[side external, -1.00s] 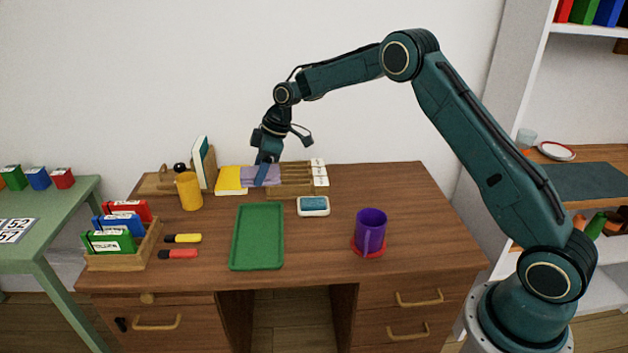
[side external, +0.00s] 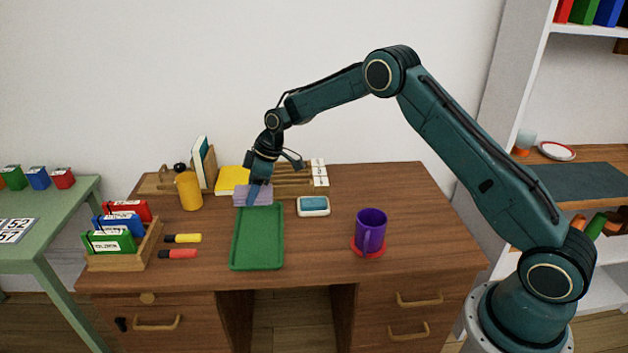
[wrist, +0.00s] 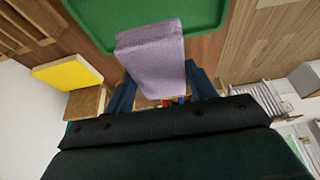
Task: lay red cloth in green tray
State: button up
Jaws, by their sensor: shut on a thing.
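The green tray (side external: 258,238) lies empty on the desk, and its edge also shows at the top of the wrist view (wrist: 150,12). My gripper (side external: 256,194) is shut on a lavender folded cloth (side external: 240,195), just behind the tray's far edge. In the wrist view the lavender cloth (wrist: 150,55) is between my two fingers and reaches over the tray's edge in the picture. I cannot tell its height above the desk. No red cloth is in view; a flat round red piece (side external: 357,248) lies under the purple mug (side external: 370,230).
A wooden rack (side external: 293,180) stands behind.

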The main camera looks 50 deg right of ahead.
aim_at(254, 236)
jog(key=shift+f, duration=6.4)
jog(key=shift+f, duration=0.15)
jog(key=o, duration=1)
jog(key=shift+v, duration=6.15)
